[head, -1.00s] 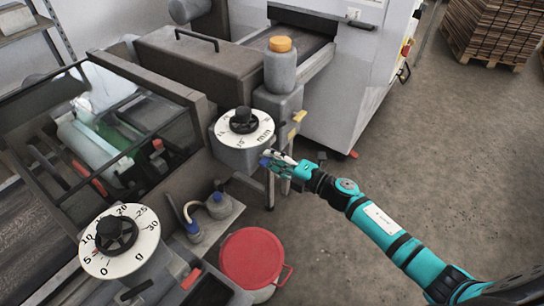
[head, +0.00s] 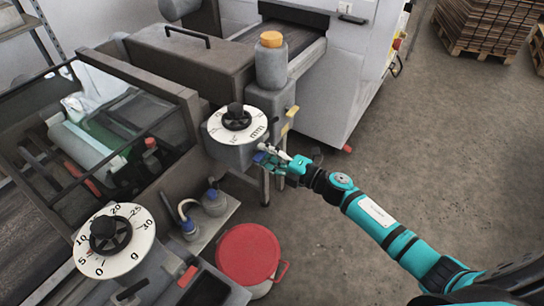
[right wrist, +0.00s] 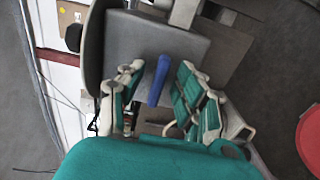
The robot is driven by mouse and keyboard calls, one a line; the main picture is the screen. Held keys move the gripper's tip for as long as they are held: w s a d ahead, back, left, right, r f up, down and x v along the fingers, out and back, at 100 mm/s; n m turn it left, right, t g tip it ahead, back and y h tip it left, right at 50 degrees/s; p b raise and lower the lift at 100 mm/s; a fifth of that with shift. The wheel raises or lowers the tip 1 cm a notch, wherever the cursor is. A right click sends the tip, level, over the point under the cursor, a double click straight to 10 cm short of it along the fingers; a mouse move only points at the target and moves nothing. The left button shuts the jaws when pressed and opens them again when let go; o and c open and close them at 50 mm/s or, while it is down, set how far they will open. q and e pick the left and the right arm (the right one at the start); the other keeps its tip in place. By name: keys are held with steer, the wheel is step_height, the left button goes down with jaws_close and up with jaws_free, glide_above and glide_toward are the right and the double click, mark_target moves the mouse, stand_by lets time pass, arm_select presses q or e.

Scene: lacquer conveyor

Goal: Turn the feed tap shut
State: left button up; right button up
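A blue bar-shaped handle (right wrist: 158,80) sticks out from a grey housing in the right wrist view. I take it for the feed tap; no label shows. It also appears as a small blue spot (head: 261,158) below the min dial in the head view. My right gripper (head: 270,157) is beside it there, partly covering it. In the right wrist view the fingers of my right gripper (right wrist: 163,98) are spread, with the blue handle between them and a gap on each side. My left gripper is not in view.
The min dial (head: 216,127) stands just above my right gripper, and a grey bottle with orange cap (head: 271,65) is behind it. A red-lidded bucket (head: 248,252) stands below on the floor. The floor to the right is clear up to stacked boards (head: 487,22).

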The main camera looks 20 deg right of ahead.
steer(key=v, duration=1.2)
steer(key=shift+w+d+f, duration=0.1)
steer(key=shift+f, duration=0.05)
steer(key=s+d+f+m+g+h, duration=0.1)
steer(key=s+d+f+m+h, duration=0.3)
steer(key=f, duration=0.6)
steer(key=s+d+f+m+g+h, duration=0.1)
steer(key=s+f+m+h, duration=0.2)
steer(key=f+m, duration=0.55)
steer(key=s+d+f+m+g+h, duration=0.1)
steer(key=s+d+f+m+h, duration=0.15)
steer(key=f, duration=0.95)
steer(key=s+a+f+m+g, duration=0.2)
steer(key=s+f, duration=0.4)
steer(key=s, duration=0.4)
steer(key=s+a+f+m+g+h, duration=0.1)
steer(key=s+a+f+m+g, duration=0.2)
steer(key=s+f, duration=0.4)
steer(key=s+a+f+m+g, duration=0.3)
steer(key=s+a+f+g, duration=0.1)
steer(key=s, duration=1.1)
step_height(320, 180, down, 3)
steer(key=shift+s+r+g+b, duration=0.2)
steer(key=shift+r+g+b, duration=0.1)
steer(key=shift+g, duration=0.3)
steer(key=shift+h, duration=0.25)
